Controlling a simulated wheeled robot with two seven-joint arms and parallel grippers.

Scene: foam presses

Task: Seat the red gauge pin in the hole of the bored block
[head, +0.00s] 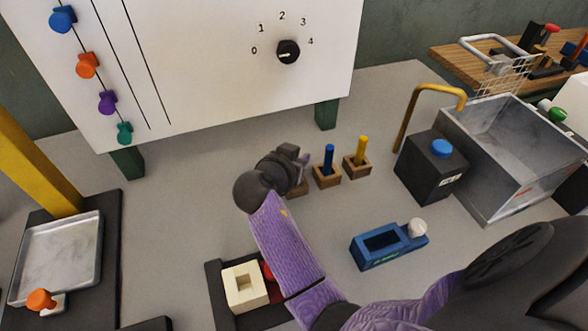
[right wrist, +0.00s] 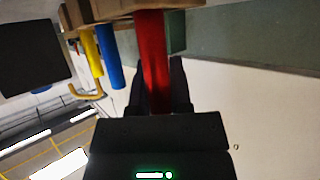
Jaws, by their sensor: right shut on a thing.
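The red gauge pin (right wrist: 152,60) shows in the right wrist view, between the fingers of my right gripper (right wrist: 160,95), which is shut on it. In the head view, my right gripper (head: 292,165) is over a small wooden stand (head: 298,190), left of the blue pin, and hides the red pin. I cannot tell whether the pin's end is still in the stand. A cream block (head: 243,287) with a square hole in its top sits in a black tray (head: 216,290) at the lower middle. My left gripper is not in view.
A blue pin (head: 328,158) and a yellow pin (head: 361,150) stand in wooden stands close to my right gripper. A blue fixture (head: 385,243), a black box with a blue button (head: 430,178) and a metal bin (head: 500,170) are to the right. A white panel (head: 200,60) rises behind.

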